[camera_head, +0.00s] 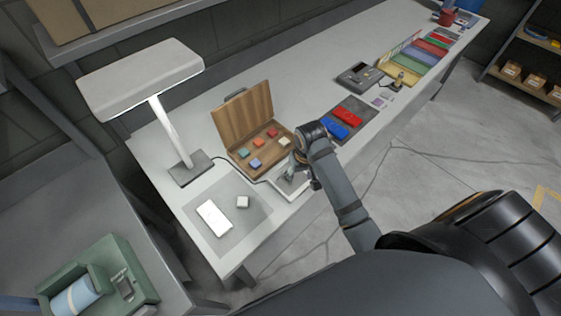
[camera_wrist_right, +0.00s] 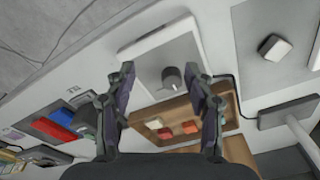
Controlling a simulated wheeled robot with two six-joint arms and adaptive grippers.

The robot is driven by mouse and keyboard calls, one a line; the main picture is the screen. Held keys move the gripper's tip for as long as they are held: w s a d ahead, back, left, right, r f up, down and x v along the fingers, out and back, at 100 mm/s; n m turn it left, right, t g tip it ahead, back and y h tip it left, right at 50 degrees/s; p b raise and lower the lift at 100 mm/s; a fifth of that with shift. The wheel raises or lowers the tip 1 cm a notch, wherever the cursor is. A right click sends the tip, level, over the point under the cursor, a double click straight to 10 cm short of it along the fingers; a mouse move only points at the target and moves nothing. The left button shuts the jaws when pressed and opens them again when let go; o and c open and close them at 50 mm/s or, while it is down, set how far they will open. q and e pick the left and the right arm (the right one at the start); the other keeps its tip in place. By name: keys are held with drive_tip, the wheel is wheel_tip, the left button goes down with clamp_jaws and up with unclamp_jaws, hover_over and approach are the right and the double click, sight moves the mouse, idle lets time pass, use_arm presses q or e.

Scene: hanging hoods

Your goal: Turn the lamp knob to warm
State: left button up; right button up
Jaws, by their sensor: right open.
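The desk lamp (camera_head: 140,78) stands at the left of the table, with a flat head on a slanted post. A cable runs from its base toward a pale control panel (camera_head: 290,194), mostly covered by my right gripper (camera_head: 292,171) in the head view. In the right wrist view, the panel (camera_wrist_right: 146,54) carries a round grey knob (camera_wrist_right: 172,79). My right gripper (camera_wrist_right: 159,72) is open, with its two fingers on either side of the knob in the picture. I cannot tell whether they touch it. Any warm marking is not legible. My left gripper is not in view.
An open wooden case (camera_head: 243,112) with several coloured blocks stands close behind the panel. A grey mat (camera_head: 227,222) holds a white slab (camera_head: 214,218) and a small white block (camera_head: 242,202). Red and blue pieces (camera_head: 348,117) lie farther right along the table.

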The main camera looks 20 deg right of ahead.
drive_tip(key=w+r+m+g, duration=0.1)
drive_tip(key=w+r, duration=0.4)
drive_tip(key=r, duration=0.1)
drive_tip(key=shift+y, duration=0.3)
drive_tip(key=f+b, duration=0.6)
drive_tip(key=f, duration=0.1)
drive_tip(key=a+f+b, duration=0.1)
drive_tip(key=f+b, duration=0.2)
drive_tip(key=shift+a+f+b, duration=0.1)
drive_tip(key=shift+f+b, duration=0.1)
drive_tip(key=shift+b, duration=0.15)
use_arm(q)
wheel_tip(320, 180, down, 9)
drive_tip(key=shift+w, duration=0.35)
use_arm(e)
drive_tip(key=shift+r, duration=0.1)
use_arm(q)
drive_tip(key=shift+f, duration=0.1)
use_arm(e)
drive_tip(key=shift+c, duration=0.3)
